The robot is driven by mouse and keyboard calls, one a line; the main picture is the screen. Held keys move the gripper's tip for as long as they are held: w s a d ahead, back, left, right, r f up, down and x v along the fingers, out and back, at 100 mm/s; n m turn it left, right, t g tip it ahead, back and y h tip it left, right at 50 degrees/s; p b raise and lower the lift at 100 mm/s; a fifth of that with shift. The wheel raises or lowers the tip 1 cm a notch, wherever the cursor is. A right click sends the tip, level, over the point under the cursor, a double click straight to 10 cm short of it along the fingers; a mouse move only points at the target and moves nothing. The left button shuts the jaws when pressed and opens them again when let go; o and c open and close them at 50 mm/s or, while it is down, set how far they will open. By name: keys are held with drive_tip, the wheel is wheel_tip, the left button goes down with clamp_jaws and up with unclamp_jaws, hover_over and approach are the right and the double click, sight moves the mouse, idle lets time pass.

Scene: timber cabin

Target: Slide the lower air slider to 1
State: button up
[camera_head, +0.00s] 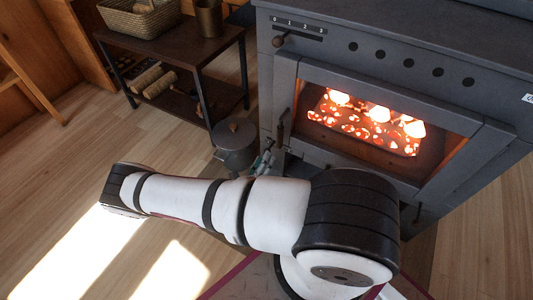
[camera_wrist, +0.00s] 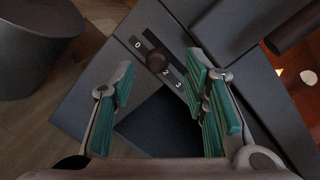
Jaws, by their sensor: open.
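The lower air slider shows in the wrist view as a dark slotted scale plate (camera_wrist: 148,42) with the marks 0, 2 and 3 readable. Its round brown knob (camera_wrist: 157,62) stands between the 0 and the 2 and hides the place of the 1, so its exact setting cannot be told. My gripper (camera_wrist: 160,78) is open, its teal-padded fingers on either side of the knob with gaps to it. In the head view my gripper (camera_head: 264,160) is low by the stove's front left corner, and the lower slider does not show there.
The grey stove (camera_head: 340,50) has a glowing fire behind its door glass. An upper slider knob (camera_head: 279,41) sits near its 0. A lidded metal bucket (camera_head: 235,145) stands close to my gripper. A shelf table (camera_head: 180,45) stands behind it. Floor at left is clear.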

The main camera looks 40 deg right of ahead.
drive_tip(key=v, duration=0.7)
drive_tip(key=shift+s, duration=0.1)
